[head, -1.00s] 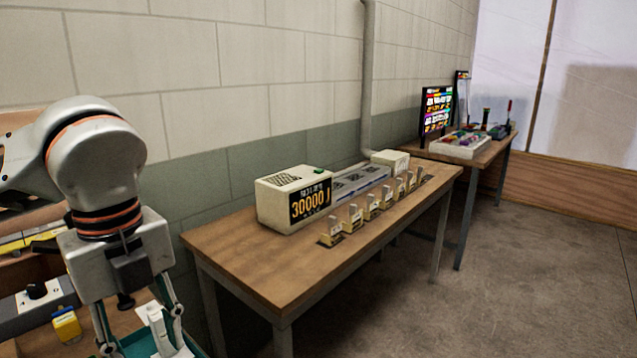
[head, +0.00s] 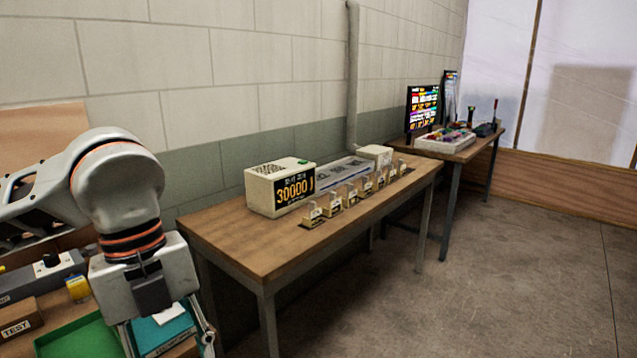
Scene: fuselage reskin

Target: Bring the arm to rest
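My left arm comes in from the left, with a white and grey wrist that points down. My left gripper (head: 172,345) is at the bottom edge, over a bench; its fingertips are cut off, so I cannot tell whether it is open or shut. A teal block or box (head: 162,332) with a pale piece on top shows between the finger links; I cannot tell whether they touch it. My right gripper is not in view.
A wooden table (head: 250,240) along the wall bears a box with a "30000 J" display (head: 280,187) and a row of small labelled stands (head: 350,198). A second table (head: 465,150) stands farther back. A green tray (head: 80,338) and a TEST box (head: 18,322) are at lower left. The floor at right is clear.

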